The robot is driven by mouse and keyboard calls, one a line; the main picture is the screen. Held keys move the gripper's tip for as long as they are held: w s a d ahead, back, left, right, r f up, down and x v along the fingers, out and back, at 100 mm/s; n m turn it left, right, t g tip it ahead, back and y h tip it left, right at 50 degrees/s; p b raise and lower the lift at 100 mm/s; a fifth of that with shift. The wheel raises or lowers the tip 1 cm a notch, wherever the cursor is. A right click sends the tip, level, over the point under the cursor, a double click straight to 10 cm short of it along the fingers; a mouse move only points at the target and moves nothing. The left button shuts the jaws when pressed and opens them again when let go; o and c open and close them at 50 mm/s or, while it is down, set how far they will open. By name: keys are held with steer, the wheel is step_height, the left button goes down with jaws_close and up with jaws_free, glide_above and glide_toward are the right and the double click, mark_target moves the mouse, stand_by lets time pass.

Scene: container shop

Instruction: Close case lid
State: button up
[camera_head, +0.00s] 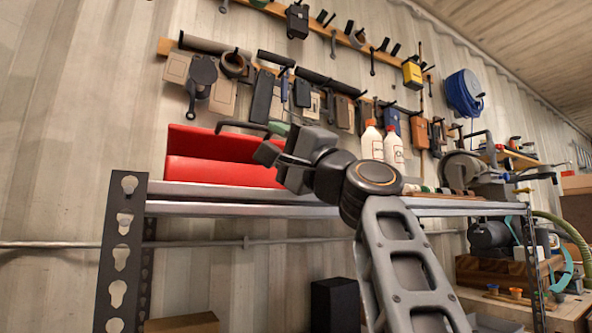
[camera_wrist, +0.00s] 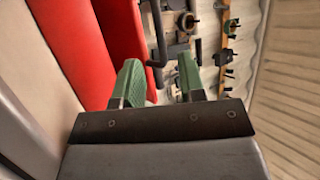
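The red case (camera_head: 215,172) sits on the metal shelf, left of my gripper. Its lid (camera_head: 210,143) appears raised behind the lower red part, so the case looks open. A dark bent bar like a handle (camera_head: 243,126) shows at the lid's top edge; I cannot tell whether it belongs to the case. My gripper (camera_head: 274,158) is at the right end of the case. In the wrist view, my gripper (camera_wrist: 160,72) has its green fingers apart, with nothing held between them. The red case (camera_wrist: 72,48) fills the upper left there, and the dark bar (camera_wrist: 157,42) shows beyond the fingers.
The metal shelf (camera_head: 230,208) runs under the case. Two white bottles (camera_head: 394,149) stand on it to the right of my gripper. Tools hang on wall rails (camera_head: 320,80) behind. A black box (camera_head: 335,303) and a brown box (camera_head: 183,323) are below the shelf.

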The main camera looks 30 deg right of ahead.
steer(key=shift+v, duration=2.45)
